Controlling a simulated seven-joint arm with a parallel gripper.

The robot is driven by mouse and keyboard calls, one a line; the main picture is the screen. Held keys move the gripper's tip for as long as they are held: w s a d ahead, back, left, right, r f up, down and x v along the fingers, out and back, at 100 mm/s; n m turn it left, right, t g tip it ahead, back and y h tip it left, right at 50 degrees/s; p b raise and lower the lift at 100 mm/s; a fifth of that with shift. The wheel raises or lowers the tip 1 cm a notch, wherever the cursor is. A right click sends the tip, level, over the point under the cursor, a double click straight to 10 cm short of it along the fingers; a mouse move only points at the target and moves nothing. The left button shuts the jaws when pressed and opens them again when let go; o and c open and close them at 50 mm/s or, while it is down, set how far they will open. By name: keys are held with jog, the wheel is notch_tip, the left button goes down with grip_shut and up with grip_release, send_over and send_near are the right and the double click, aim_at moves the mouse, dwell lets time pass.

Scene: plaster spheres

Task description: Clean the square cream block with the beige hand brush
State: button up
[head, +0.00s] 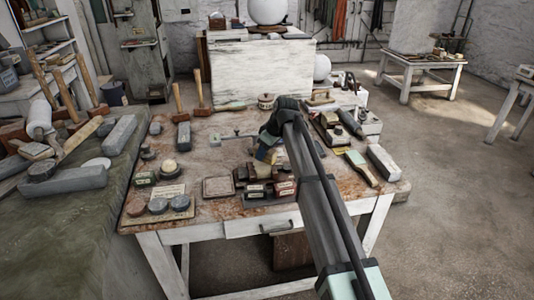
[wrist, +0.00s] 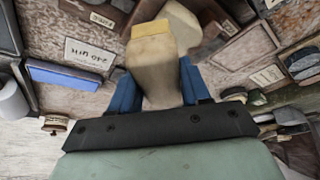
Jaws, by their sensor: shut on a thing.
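My gripper (head: 272,148) is above the middle of the table in the head view, and my arm hides part of what is there. In the wrist view its blue fingers (wrist: 158,88) are shut on a beige, rounded piece with a yellow end, which looks like the beige hand brush (wrist: 155,68). Its bristles cannot be made out. Another pale piece (wrist: 183,28) shows just beyond it; I cannot tell whether they touch. A flat square cream-tan slab (head: 218,187), apparently the square cream block, lies on the table left of my gripper, apart from it.
The worn table (head: 207,222) carries round dark pucks (head: 158,206), small labelled boxes (head: 270,188), mallets (head: 199,93) and a grey bar (head: 383,162). A green-handled brush (head: 361,167) lies at the right.

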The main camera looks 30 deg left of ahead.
jog(key=shift+s+d+f, duration=0.1)
jog(key=shift+s+d, duration=0.8)
jog(key=shift+f, duration=0.6)
dwell(0.5)
jog(key=shift+a, duration=0.1)
jog(key=shift+a, duration=1.05)
jog(key=shift+d, duration=0.1)
jog(key=shift+d+r, duration=0.1)
jog(key=shift+d, duration=1)
